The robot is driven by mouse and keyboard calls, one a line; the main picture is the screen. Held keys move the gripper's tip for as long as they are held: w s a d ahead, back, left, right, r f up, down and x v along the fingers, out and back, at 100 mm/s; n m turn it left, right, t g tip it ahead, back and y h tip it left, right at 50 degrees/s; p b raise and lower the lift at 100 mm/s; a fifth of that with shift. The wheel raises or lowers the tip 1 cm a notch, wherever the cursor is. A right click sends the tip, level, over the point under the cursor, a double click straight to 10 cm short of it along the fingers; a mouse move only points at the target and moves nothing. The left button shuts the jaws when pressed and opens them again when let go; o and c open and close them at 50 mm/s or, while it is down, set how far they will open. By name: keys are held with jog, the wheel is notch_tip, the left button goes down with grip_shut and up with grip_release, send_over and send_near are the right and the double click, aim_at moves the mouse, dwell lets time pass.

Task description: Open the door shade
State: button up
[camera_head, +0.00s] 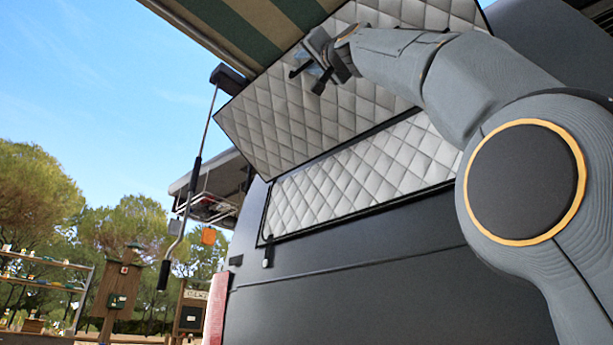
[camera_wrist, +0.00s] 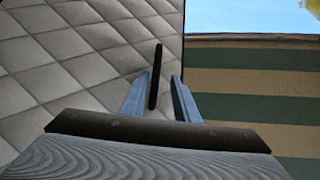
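The door shade is a grey quilted panel. In the head view, one quilted flap (camera_head: 265,125) tilts out at an angle over a second quilted area (camera_head: 335,187) set in a dark frame on the van door. My gripper (camera_head: 316,70) is at the upper part of the flap, close to its face. In the wrist view, the flap (camera_wrist: 70,60) fills the left side. My gripper (camera_wrist: 160,88) has its two bluish fingers apart, with a thin dark bar (camera_wrist: 155,75) between them. A gap shows on the right side of the bar; contact on the left is unclear.
A striped awning (camera_head: 235,30) hangs above the flap and shows at right in the wrist view (camera_wrist: 250,100). A crank rod (camera_head: 195,165) hangs left of the door. Shelves (camera_head: 40,285) and posts stand far left. Open air lies left of the van.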

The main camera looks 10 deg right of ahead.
jog(key=shift+s+d+f+b, duration=0.25)
jog(key=shift+d+f+b, duration=0.2)
jog(key=shift+f+b, duration=0.4)
jog(key=b+v, duration=0.6)
jog(key=v, duration=0.1)
jog(key=shift+w+d, duration=0.15)
jog(key=shift+d, duration=0.2)
